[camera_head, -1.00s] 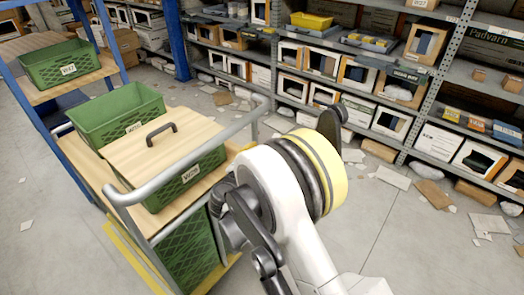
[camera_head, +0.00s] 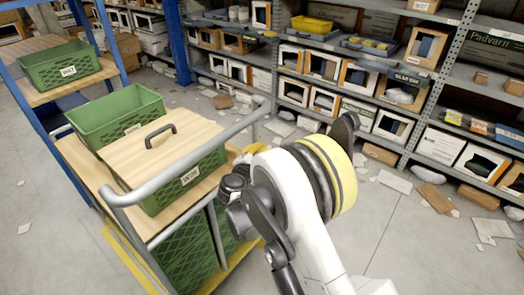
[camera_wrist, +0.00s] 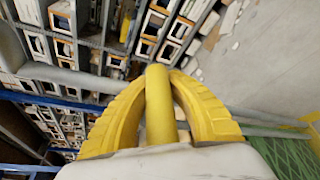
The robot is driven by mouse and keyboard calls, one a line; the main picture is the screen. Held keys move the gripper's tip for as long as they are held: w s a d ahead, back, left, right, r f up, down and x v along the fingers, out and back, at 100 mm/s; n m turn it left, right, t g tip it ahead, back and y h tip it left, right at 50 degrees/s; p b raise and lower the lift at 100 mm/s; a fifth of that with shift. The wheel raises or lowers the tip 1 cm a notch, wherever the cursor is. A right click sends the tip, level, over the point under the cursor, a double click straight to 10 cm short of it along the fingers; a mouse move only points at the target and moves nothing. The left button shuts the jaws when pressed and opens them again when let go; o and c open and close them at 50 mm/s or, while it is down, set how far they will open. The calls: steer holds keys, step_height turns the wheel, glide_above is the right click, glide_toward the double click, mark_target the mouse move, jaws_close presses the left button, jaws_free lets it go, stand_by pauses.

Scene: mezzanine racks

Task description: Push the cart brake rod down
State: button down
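In the wrist view my gripper (camera_wrist: 160,76) has two ribbed yellow fingers leaning in towards each other. A yellow rod (camera_wrist: 160,108), which looks like the brake rod, lies between them, with the fingertips close against both its sides.
The cart carries green crates, one under a wooden lid (camera_head: 155,150) with a black handle. Loaded grey shelves (camera_head: 420,110) line the back. Scraps of cardboard (camera_head: 437,198) lie on otherwise open floor.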

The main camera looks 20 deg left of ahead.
steer(key=shift+d, duration=0.15)
stand_by(0.3)
steer(key=shift+f, duration=2.7)
steer(key=c, duration=1.2)
jaws_free()
steer(key=shift+s+r, duration=0.1)
steer(key=v, duration=1.2)
steer(key=shift+r, duration=0.1)
